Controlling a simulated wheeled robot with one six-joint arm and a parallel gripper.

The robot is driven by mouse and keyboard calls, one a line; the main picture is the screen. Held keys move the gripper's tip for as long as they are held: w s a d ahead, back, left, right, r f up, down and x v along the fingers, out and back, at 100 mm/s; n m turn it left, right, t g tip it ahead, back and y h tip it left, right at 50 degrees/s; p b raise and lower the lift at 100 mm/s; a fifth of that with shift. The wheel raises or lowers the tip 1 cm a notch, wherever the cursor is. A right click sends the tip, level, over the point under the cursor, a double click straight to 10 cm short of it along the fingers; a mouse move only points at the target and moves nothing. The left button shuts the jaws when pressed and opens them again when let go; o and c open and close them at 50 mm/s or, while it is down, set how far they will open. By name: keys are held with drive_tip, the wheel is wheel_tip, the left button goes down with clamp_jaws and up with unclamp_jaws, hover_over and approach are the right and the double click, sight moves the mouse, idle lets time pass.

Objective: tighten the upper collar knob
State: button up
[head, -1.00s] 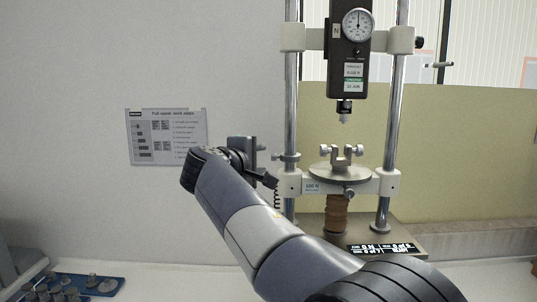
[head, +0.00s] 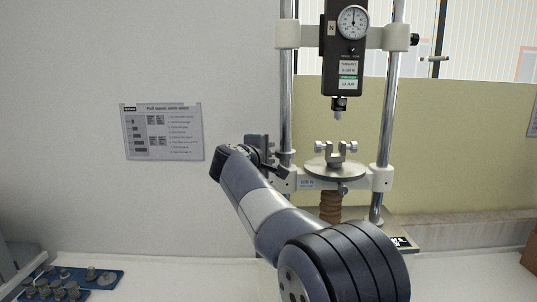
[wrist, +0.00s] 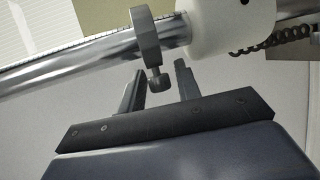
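In the wrist view a dark grey collar (wrist: 146,35) sits around a chrome post (wrist: 95,58), beside a white block. A small dark knob (wrist: 157,81) on a short stem sticks out of the collar toward my gripper. My gripper (wrist: 160,70) is open, one finger on each side of the knob, with gaps visible on both sides. In the head view my gripper (head: 268,150) is at the left post (head: 287,100) of the tester, just above the lower crosshead. There it mostly hides the collar. I cannot tell whether another collar is on this post.
The round table (head: 335,169) with its clamp stands right of my gripper, above the lower crosshead (head: 306,184). The force gauge (head: 345,60) hangs above. A blue tray (head: 100,278) of parts lies at lower left.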

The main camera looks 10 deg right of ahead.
clamp_jaws()
drive_tip(key=shift+f+t+b, duration=0.3)
drive_tip(key=shift+b, duration=0.9)
drive_tip(key=shift+f+b, duration=0.1)
drive_tip(key=shift+b, duration=0.5)
drive_tip(key=b, duration=0.3)
drive_tip(key=shift+f+m+t+h, duration=0.1)
drive_tip(key=shift+m+t+h, duration=0.2)
drive_tip(key=shift+t+h, duration=0.1)
drive_tip(key=m+t+h+b, duration=0.1)
drive_tip(key=t+h+b, duration=0.1)
drive_tip(key=b, duration=1)
drive_tip(key=shift+m+t, duration=0.4)
drive_tip(key=shift+t, duration=0.1)
drive_tip(key=m+t+h+b, duration=0.1)
drive_tip(key=m+h+b, duration=0.1)
drive_tip(key=b, duration=0.5)
drive_tip(key=shift+t+h, duration=0.4)
drive_tip(key=shift+h, duration=0.3)
drive_tip(key=shift+r+m+h+b, duration=0.15)
drive_tip(key=shift+m+h+b, duration=0.45)
drive_tip(key=shift+m, duration=0.05)
drive_tip(key=shift+r+m+h+b, duration=0.15)
drive_tip(key=shift+m+h+b, duration=0.4)
drive_tip(key=shift+m+h, duration=0.1)
drive_tip(key=shift+r+m+h+b, duration=0.15)
drive_tip(key=shift+m+h+b, duration=0.15)
drive_tip(key=shift+m+h, duration=0.5)
